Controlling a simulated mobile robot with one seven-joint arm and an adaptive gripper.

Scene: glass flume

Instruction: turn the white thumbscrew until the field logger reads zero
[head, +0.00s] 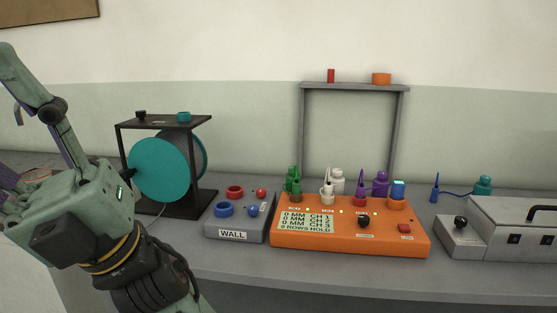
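The orange field logger (345,245) stands on the bench. Its pale screen (307,222) appears to read 0 MM for CH 1, CH 2 and CH 3, then "0 ROWS HOLD". Behind its top edge are a white pointed piece (327,194) and a white bottle-shaped piece (338,182); I cannot tell whether either is the white thumbscrew. My gripper (14,130) is at the far left, well away from the logger. Its upper finger is splayed up and outward, the other is cut off by the picture edge. It appears open, with nothing seen in it.
A teal reel (160,170) in a black frame stands left of the grey WALL box (238,228). A grey upright frame (302,130) rises behind the logger. A grey case (510,220) stands at right. The bench front (400,278) is clear.

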